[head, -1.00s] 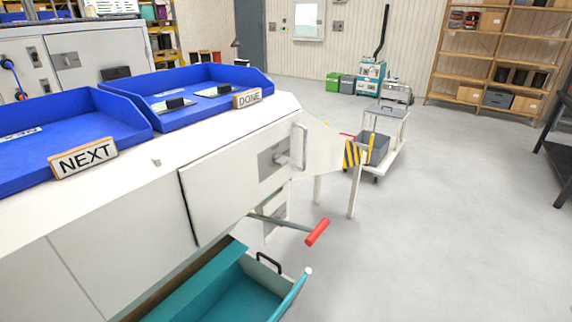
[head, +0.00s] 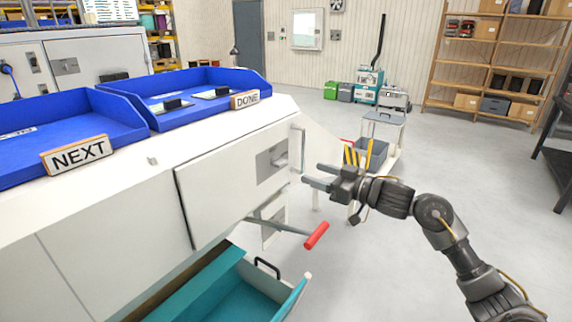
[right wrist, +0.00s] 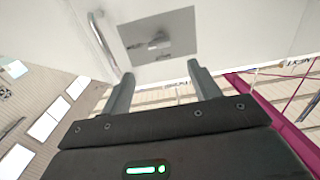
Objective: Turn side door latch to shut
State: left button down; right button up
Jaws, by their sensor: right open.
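The side door (head: 232,182) is a white panel on the side of the white machine. Its latch (head: 280,163) is a small light handle on a grey plate near the door's right edge. In the right wrist view the latch (right wrist: 158,43) sits on its grey plate (right wrist: 180,33), beyond my fingers. A white bar handle (head: 301,150) stands at the machine's corner. My right gripper (head: 306,175) is open and empty, a short way right of and below the latch, apart from it. Its two fingers (right wrist: 163,85) point toward the door. My left gripper is not in view.
A red-ended lever (head: 316,236) sticks out below the door. An open teal drawer (head: 240,300) lies under it. Blue trays (head: 210,80) with NEXT and DONE signs stand on top. A cart (head: 380,135) is behind my gripper.

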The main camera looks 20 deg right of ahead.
aim_at(284, 163)
jog(key=p+x, duration=0.1)
jog(key=x, duration=0.9)
jog(key=shift+w+a, duration=0.2)
jog(key=shift+w, duration=0.1)
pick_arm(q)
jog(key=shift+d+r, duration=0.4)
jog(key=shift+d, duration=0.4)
